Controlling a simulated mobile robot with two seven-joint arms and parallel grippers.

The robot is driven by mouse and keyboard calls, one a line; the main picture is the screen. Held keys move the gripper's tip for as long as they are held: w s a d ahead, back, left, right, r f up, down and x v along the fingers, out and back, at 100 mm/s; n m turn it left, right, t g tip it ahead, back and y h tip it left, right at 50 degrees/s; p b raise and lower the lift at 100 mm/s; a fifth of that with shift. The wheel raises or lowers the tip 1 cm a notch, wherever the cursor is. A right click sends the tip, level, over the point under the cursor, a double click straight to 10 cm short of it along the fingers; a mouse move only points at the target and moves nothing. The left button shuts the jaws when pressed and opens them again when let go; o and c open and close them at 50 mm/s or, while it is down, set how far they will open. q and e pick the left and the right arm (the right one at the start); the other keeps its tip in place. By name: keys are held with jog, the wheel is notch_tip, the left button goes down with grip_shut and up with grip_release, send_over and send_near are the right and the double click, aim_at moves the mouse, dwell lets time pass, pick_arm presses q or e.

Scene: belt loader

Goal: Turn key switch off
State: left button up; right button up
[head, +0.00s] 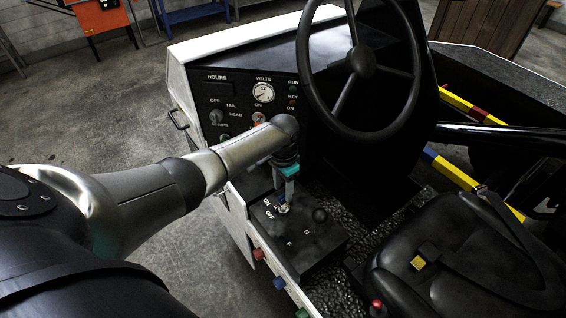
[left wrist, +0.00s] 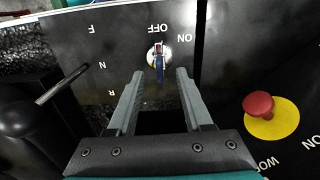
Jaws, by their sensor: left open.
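My right gripper is not in view.
A red knob (left wrist: 258,105) on a yellow disc is right of the fingers in the left wrist view. A lever (left wrist: 62,84) is at the left. The steering wheel (head: 359,62), dashboard (head: 211,92) and black seat (head: 430,262) surround the console in the head view.

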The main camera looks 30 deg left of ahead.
pick_arm(q)
notch_tip(320, 180, up, 10)
jog(key=shift+p, duration=0.45)
